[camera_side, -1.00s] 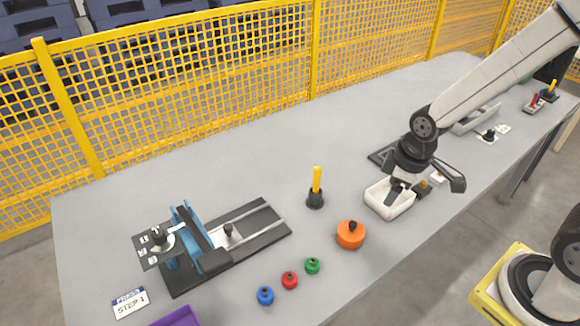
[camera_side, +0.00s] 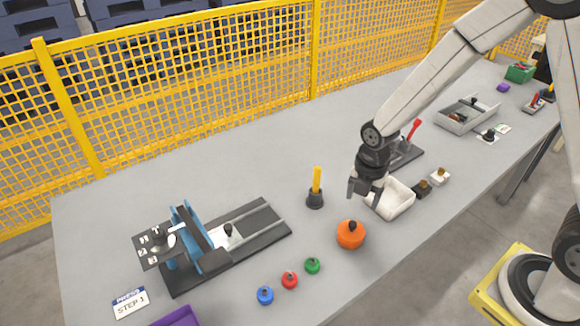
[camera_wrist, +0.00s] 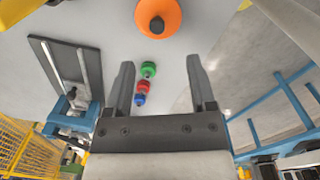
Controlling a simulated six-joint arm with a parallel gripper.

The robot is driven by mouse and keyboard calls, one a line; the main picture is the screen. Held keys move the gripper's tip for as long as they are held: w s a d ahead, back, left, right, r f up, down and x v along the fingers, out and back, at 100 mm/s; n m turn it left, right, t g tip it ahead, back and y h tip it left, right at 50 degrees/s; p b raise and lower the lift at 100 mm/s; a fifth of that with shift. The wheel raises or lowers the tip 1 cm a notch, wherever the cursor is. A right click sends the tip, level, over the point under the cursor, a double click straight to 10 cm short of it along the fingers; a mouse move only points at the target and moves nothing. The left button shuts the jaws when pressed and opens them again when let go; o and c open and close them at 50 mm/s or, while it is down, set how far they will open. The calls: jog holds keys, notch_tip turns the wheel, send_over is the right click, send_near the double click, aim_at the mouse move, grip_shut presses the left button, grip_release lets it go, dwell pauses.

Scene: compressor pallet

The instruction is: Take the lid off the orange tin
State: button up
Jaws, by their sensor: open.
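The orange tin (camera_side: 350,236) stands on the grey table, with its lid on and a dark knob (camera_side: 352,226) on top. In the wrist view the orange tin (camera_wrist: 158,18) is at the top edge, partly cut off, with the knob facing me.
A black holder with a yellow stick (camera_side: 316,190) stands behind left. Green (camera_side: 312,266), red (camera_side: 290,280) and blue (camera_side: 265,295) knobbed pieces lie in front left. A black slide fixture (camera_side: 262,222) is further left.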

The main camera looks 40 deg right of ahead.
aim_at(353, 223)
jog(key=n, duration=0.1)
jog(key=f+n, duration=0.1)
jog(key=n, duration=0.1)
jog(key=w+f+n, duration=0.1)
jog(key=shift+a, duration=0.35)
jog(key=shift+f, duration=0.1)
jog(key=shift+f, duration=1.2)
jog(key=shift+s+f, duration=0.2)
jog(key=shift+f, duration=2.4)
grip_shut()
